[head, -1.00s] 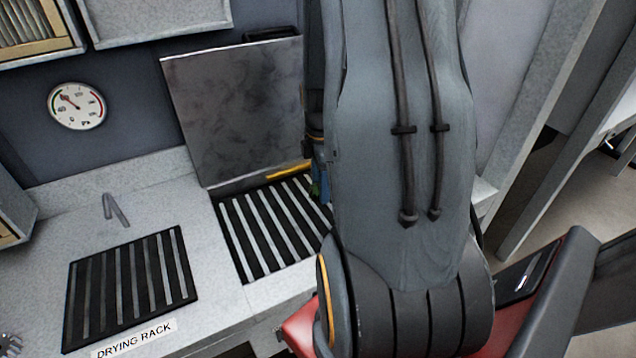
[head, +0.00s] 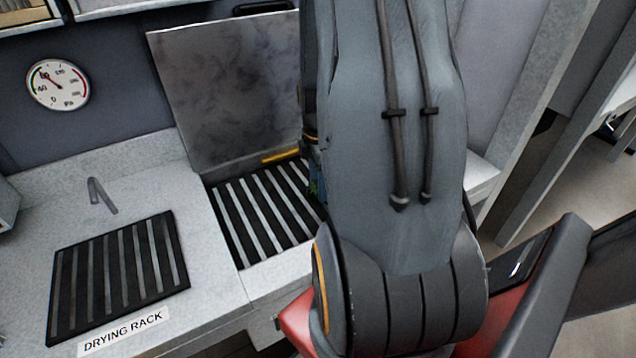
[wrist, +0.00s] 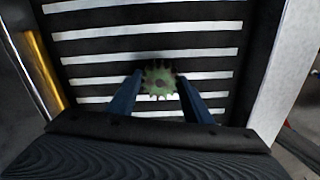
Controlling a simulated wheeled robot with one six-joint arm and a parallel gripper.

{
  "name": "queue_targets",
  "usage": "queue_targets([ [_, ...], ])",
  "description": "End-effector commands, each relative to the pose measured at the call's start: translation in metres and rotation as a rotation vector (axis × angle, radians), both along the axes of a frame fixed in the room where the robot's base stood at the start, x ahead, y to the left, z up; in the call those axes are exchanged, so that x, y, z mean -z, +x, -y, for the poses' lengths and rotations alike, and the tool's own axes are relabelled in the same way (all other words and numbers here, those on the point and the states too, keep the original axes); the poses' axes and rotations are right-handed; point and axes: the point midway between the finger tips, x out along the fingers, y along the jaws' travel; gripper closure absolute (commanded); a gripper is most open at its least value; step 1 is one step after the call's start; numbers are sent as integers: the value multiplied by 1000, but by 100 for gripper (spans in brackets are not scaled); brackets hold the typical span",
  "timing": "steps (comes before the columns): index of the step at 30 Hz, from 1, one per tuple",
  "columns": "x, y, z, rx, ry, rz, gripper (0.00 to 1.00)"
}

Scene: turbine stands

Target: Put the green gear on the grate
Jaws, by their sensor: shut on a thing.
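The green gear (wrist: 160,80) is between the two blue fingertips of my gripper (wrist: 159,84) in the wrist view. My gripper is shut on it. Behind the gear in that view lies a slatted grate (wrist: 150,48) with light bars and dark gaps. I cannot tell whether the gear touches the bars. In the head view the grate (head: 255,215) lies in the counter below a raised grey lid. My arm hides the grate's right part and nearly all of the gripper there; the gear is not clearly visible.
A dark drying rack (head: 118,275) with a "DRYING RACK" label (head: 123,332) lies left of the grate. The raised lid (head: 230,90) stands behind the grate. A yellow bar (wrist: 42,75) runs along the grate's edge. A pressure gauge (head: 58,85) hangs on the wall.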

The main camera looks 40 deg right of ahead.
Motion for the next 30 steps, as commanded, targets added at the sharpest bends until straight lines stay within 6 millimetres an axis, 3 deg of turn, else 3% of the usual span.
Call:
queue_targets([
  [11, 7, 0, 0, 0, 0, -1, 95],
  [12, 6, 0, 0, 0, 0, 0, 50],
  [15, 6, 0, 0, 0, 0, 0, 33],
  [30, 6, 0, 0, 0, 0, 0, 26],
])
